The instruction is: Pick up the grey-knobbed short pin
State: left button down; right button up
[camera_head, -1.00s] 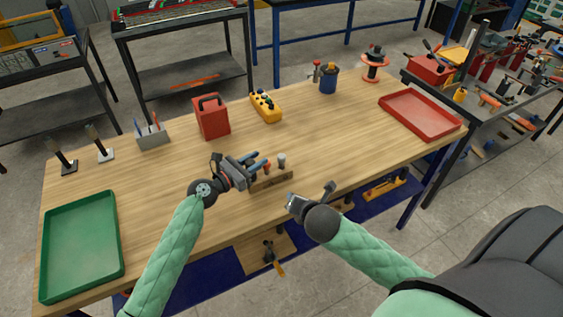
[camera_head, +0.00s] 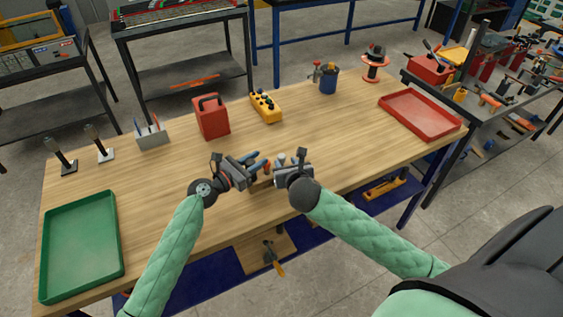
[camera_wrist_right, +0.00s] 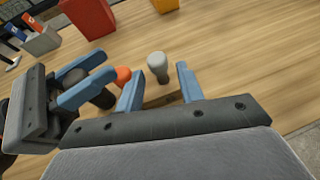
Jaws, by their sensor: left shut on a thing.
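The grey-knobbed pin (camera_wrist_right: 157,67) stands upright in a small wooden block (camera_wrist_right: 161,98); in the head view its knob (camera_head: 281,159) shows just beyond my right gripper. My right gripper (camera_wrist_right: 160,86) is open, its blue fingers apart on either side of the pin's line, not visibly touching it. It also shows in the head view (camera_head: 280,167). My left gripper (camera_head: 259,166) is shut on a dark, rounded thing (camera_wrist_right: 101,97) at the block's left end, partly hidden by its fingers. An orange-knobbed pin (camera_wrist_right: 123,75) stands between the grey one and my left gripper.
Beyond the block stand a red canister (camera_head: 212,121) and a yellow control box (camera_head: 265,108). A green tray (camera_head: 80,246) lies at the left and a red tray (camera_head: 420,114) at the right. The table's middle right is clear. My grippers are close together.

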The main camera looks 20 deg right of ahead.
aim_at(283, 160)
jog(key=shift+f+x, duration=0.2)
jog(key=shift+x, duration=2.6)
jog(key=shift+s+a, duration=0.1)
jog(key=shift+a, duration=0.1)
grip_shut()
pick_arm(q)
jog(key=shift+f, duration=0.1)
pick_arm(e)
jog(key=shift+r, duration=0.15)
notch_tip(283, 160, up, 14)
pick_arm(q)
jog(key=c, duration=1)
grip_release()
pick_arm(e)
jog(key=shift+f, duration=0.2)
pick_arm(q)
jog(key=shift+a, duration=0.1)
